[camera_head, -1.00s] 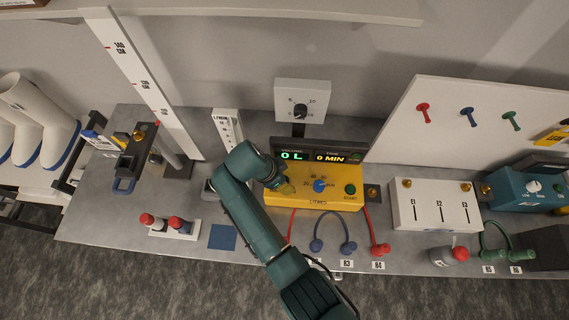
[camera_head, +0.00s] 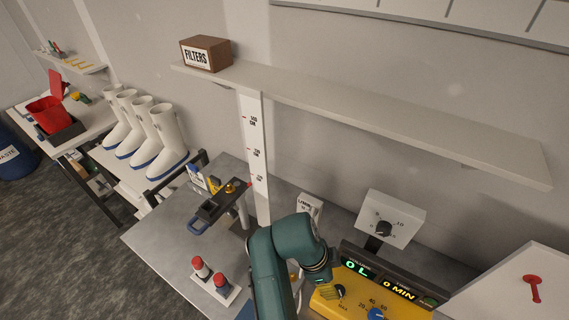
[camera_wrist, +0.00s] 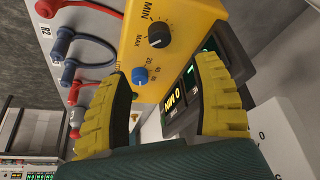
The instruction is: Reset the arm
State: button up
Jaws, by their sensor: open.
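My gripper (camera_wrist: 165,105) shows in the wrist view with its two yellow ribbed fingers spread apart and nothing between them. Beyond the fingers is the yellow pump unit (camera_wrist: 180,20) with a black MIN/MAX knob, a blue knob and a dark display. In the head view my green arm is bent over the bench, its end beside the left side of the yellow pump unit (camera_head: 350,304). The display (camera_head: 385,283) reads 0 L and 0 MIN.
A white stand holds two red-capped bottles (camera_head: 222,281) left of my arm. A tall white scale (camera_head: 256,160) and a dark clamp (camera_head: 222,203) stand behind. A dial box (camera_head: 389,220) is at the back. A shelf (camera_head: 360,115) with a FILTERS box (camera_head: 206,54) runs above.

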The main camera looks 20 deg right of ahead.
jog(key=w+a+r+n+t+y, duration=0.1)
jog(key=w+a+r+n+t, duration=0.4)
jog(key=r, duration=0.3)
jog(key=w+a+r+n+t, duration=0.3)
jog(key=w+a+r+t, duration=0.1)
jog(key=r+t, duration=0.35)
jog(key=s+a+r+n+t+y+p, duration=0.1)
jog(key=s+a+r+n+t+p, duration=0.25)
jog(key=r, duration=0.95)
jog(key=s+r+n+t+y+p, duration=0.15)
jog(key=r+n+t+p, duration=0.35)
jog(key=r, duration=0.8)
jog(key=s+a+r+n+t+p, duration=0.2)
jog(key=s+r+n+t+p, duration=0.3)
jog(key=r, duration=0.9)
notch_tip(320, 180, down, 28)
jog(key=w+g+b, duration=0.1)
jog(key=g+b, duration=0.1)
jog(key=b, duration=2.6)
jog(key=shift+w+a+n, duration=0.15)
jog(key=shift+w+n, duration=0.15)
jog(key=shift+n, duration=0.05)
